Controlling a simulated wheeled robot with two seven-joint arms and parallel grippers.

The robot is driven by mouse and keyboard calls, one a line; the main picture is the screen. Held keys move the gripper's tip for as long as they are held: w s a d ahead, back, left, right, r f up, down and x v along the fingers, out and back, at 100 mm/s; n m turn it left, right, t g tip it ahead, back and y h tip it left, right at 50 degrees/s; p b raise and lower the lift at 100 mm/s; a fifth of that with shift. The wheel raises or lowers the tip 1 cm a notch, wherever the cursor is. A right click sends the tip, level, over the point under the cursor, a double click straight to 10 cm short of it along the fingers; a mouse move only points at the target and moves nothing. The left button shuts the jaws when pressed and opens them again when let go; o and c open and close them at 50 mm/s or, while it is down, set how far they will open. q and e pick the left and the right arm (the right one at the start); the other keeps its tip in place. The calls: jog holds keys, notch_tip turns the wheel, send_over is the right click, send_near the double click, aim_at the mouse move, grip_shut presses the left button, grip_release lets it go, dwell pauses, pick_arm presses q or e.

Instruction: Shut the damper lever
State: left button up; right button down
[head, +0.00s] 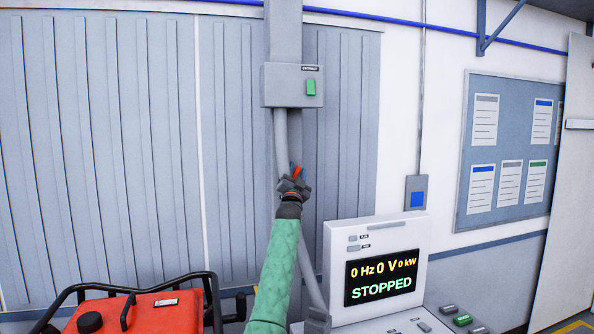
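A grey box (291,85) on the vertical duct carries a small green lever-like piece (311,87) under a small dark label; I take this piece for the damper lever. It stands upright on the box's right front. My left gripper (296,172), at the end of a green-sleeved arm, is below the box and in front of the grey pipe. It is well apart from the green piece. My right gripper is not in view.
A grey pipe (281,135) runs down from the box past my gripper. A panel (415,240) with a screen reading "STOPPED" stands at lower right. A red machine with a black frame (165,312) is at lower left. A notice board (510,190) hangs at right.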

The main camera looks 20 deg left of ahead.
pick_arm(q)
jog(key=shift+w, duration=0.1)
jog(key=shift+c, duration=0.2)
grip_shut()
jog(key=shift+a, duration=0.1)
